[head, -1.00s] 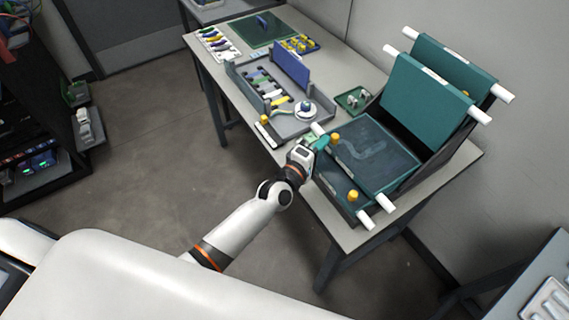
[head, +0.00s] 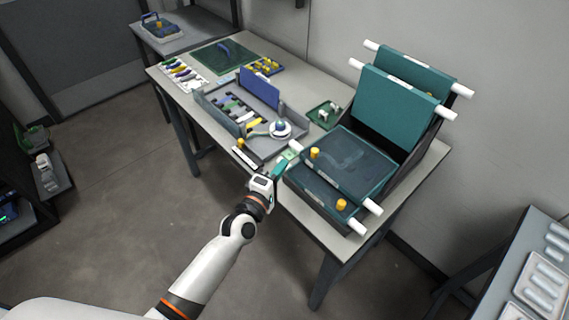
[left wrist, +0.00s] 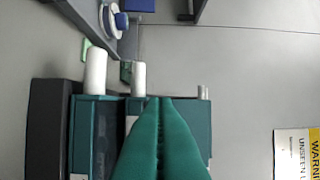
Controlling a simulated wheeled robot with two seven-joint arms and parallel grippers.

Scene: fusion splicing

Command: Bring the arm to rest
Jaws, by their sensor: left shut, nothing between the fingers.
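My left arm comes in from the bottom left in the head view. Its left gripper (head: 281,169) has teal fingers and is held by the front edge of the worktable (head: 330,236), left of the teal trays. In the left wrist view the two teal fingers (left wrist: 160,105) come together at their tips, with nothing between them. My right gripper is not in view.
A rack with teal trays (head: 350,160), raised teal lids and white rods stands on the table's right part. A grey tray (head: 205,108), a green mat (head: 222,55) and a small green tray (head: 324,114) lie farther back. Open floor is at left.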

